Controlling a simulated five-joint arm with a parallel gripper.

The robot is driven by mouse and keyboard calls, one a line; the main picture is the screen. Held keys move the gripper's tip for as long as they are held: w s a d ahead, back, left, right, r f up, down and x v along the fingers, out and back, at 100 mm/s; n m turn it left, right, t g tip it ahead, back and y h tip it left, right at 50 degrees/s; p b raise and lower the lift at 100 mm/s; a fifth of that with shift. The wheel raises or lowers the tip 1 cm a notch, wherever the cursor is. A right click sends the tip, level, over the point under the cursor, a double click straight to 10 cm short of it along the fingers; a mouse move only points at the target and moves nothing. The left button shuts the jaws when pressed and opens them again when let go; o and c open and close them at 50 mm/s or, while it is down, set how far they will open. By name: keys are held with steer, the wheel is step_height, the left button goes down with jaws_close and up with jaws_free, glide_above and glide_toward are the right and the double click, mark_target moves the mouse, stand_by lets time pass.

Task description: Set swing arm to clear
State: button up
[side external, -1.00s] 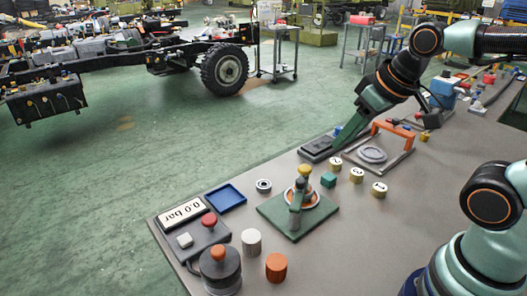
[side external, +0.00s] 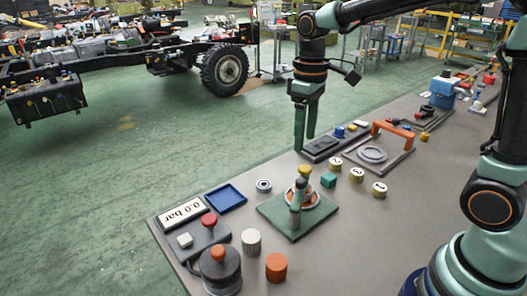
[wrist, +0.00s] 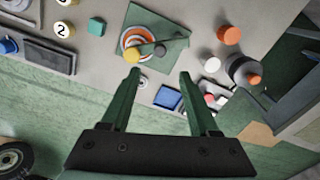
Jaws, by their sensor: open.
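The swing arm fixture has a green square plate (side external: 275,222) on the bench, with an orange and white round mark on it. In the wrist view the plate (wrist: 172,20) lies beyond the fingertips, with the yellow knob (wrist: 133,56) at the mark's edge. My gripper (side external: 305,143) is open and empty, pointing down above the bench's far edge, apart from the fixture. Its fingers (wrist: 158,73) show spread in the wrist view.
Numbered yellow discs, a teal cube (side external: 328,180) and an orange-handled frame (side external: 392,130) are to the right.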

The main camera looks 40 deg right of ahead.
mark_target(301, 180)
step_height(301, 180, down, 12)
steer(key=shift+r, duration=0.2)
stand_by(0.4)
jaws_close()
steer(key=shift+r, duration=0.1)
stand_by(1.1)
